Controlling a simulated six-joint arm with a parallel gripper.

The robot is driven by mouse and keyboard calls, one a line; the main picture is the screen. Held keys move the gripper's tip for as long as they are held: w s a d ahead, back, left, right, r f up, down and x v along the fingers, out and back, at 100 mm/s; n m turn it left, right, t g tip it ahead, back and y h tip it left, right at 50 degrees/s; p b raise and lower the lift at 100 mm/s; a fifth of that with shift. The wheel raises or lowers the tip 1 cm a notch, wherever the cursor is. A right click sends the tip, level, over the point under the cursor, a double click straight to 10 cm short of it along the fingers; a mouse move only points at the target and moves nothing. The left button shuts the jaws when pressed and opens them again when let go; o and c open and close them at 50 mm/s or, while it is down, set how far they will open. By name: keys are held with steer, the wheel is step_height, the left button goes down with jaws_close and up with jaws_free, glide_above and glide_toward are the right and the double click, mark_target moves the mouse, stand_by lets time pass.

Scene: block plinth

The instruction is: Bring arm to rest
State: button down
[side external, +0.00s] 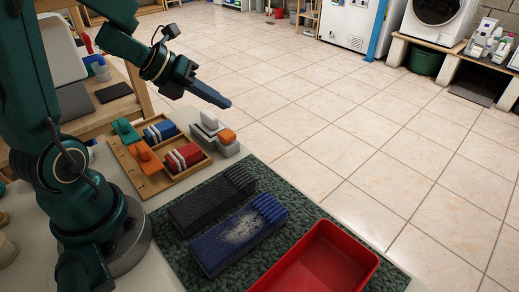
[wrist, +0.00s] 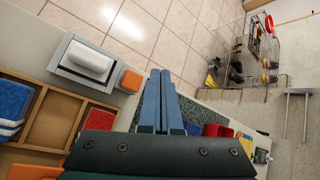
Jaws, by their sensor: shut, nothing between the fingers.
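My gripper (side external: 228,103) is shut and empty, held in the air above and beyond the far edge of the worktable. In the wrist view its two blue fingers (wrist: 161,75) lie side by side, pointing up the picture. A grey plinth (side external: 196,138) with a white block (side external: 209,119) on it stands on the table below and left of the fingertips. A small orange block (side external: 227,136) sits on a grey piece beside it. In the wrist view the white block (wrist: 88,58) and the orange block (wrist: 131,81) lie left of the fingers, apart from them.
A wooden tray (side external: 133,179) holds blue and red pads, with green and orange handled pieces at its left. A dark green mat (side external: 183,251) carries a black block (side external: 205,205) and a dusty blue block (side external: 232,240). A red bin (side external: 318,266) stands at the front right. The air around my gripper is clear.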

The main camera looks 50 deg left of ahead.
steer(key=w+d+r+n+t+y, duration=0.1)
steer(key=d+r+n+t+y, duration=0.15)
steer(key=r+n, duration=0.4)
steer(key=d+r+n+t+y, duration=0.1)
steer(key=r+n+t+y, duration=0.15)
steer(key=r+n, duration=0.4)
steer(key=s+d+f+n+g+h, duration=0.1)
steer(key=s+d+f+n+g, duration=0.2)
steer(key=s+n, duration=0.4)
steer(key=s+d+f+n+g+h, duration=0.1)
steer(key=s+d+f+n+g, duration=0.2)
steer(key=n, duration=0.7)
steer(key=s+f+g, duration=0.2)
steer(key=s, duration=0.2)
steer(key=shift+s+d+f+n, duration=0.2)
steer(key=shift+s+f+n, duration=0.1)
steer(key=shift+f, duration=0.1)
